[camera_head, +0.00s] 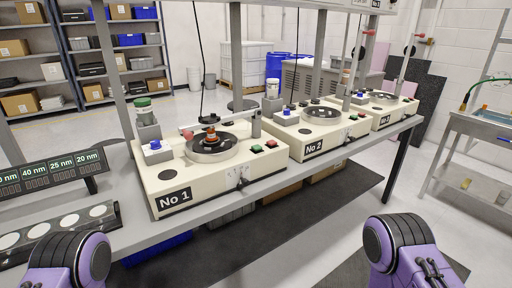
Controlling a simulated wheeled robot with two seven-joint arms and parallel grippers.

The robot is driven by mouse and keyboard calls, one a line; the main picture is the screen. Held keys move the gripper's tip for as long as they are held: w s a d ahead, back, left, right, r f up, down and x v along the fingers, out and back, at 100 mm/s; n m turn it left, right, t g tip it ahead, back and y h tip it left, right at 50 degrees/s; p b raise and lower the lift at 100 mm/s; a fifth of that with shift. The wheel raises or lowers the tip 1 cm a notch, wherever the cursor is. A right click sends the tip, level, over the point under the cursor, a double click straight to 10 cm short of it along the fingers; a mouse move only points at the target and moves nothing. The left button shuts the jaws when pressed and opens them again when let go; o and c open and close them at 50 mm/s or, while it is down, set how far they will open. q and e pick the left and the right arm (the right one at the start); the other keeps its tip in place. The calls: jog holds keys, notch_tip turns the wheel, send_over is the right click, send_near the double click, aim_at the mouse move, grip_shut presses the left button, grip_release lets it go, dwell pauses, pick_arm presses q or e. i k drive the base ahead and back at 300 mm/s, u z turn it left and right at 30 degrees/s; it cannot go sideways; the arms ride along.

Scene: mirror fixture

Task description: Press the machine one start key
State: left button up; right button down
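Machine No 1 (170,187) is a cream box labelled "No 1" on the grey bench, left of centre. On its top, toward the right front corner, sit a small green key (257,148) and a small red key (271,144) side by side. A round dark plate (235,147) is in its middle, with a small orange and dark piece on it. Only purple links of my arms show at the bottom left and bottom right. Neither gripper is in view, and nothing of mine touches the machine.
Machines No 2 (308,148) and another alike (392,112) stand further right on the bench. At the left are a "40 nm, 25 nm" label rack (52,174) and a tray of white discs (62,232). Upright posts and an arm bar over machine No 1 are obstacles.

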aim_at(256, 148)
jog(key=z, duration=0.75)
jog(key=i, duration=0.5)
jog(key=u, duration=1.55)
